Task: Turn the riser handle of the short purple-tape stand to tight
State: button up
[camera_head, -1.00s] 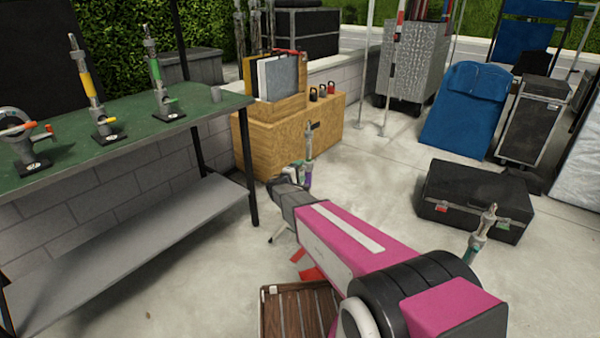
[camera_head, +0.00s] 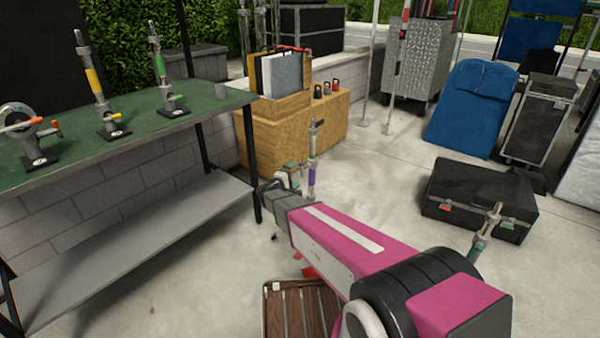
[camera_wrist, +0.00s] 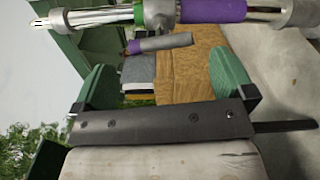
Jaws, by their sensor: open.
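The short purple-tape stand (camera_head: 312,192) stands upright on the concrete just beyond my gripper; my arm hides its lower part. Its purple tape (camera_head: 312,172) shows in the head view. In the wrist view, the stand's tube (camera_wrist: 85,17) runs sideways along the top, with a purple tape band (camera_wrist: 213,10). A grey riser handle with a purple tip (camera_wrist: 163,43) sticks out below the tube's clamp. My gripper (camera_wrist: 162,66) is open, its green fingers either side of the handle and apart from it. The gripper also shows beside the stand in the head view (camera_head: 292,180).
A green-topped workbench (camera_head: 60,165) with yellow-tape and green-tape stands is at left. A wooden crate (camera_head: 300,135) stands behind the purple-tape stand. A black case (camera_head: 470,195) and another stand (camera_head: 486,235) are at right. A slatted wooden item (camera_head: 300,305) lies near my arm.

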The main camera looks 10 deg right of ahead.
jog(key=shift+v, duration=1.6)
jog(key=shift+d, duration=0.1)
jog(key=s+d+f+m+g+y, duration=0.2)
jog(key=s+d+m+g+y, duration=0.2)
jog(key=s+d+m+g, duration=0.55)
jog(key=s+d+r+g+y, duration=0.1)
jog(key=s+y, duration=0.3)
jog(key=s, duration=0.5)
jog(key=s+d+r+m+g+y, duration=0.1)
jog(key=s+y, duration=0.3)
jog(key=s, duration=0.5)
jog(key=shift+s+d+g+y, duration=0.15)
jog(key=shift+d+g+y, duration=0.2)
jog(key=shift+g, duration=0.3)
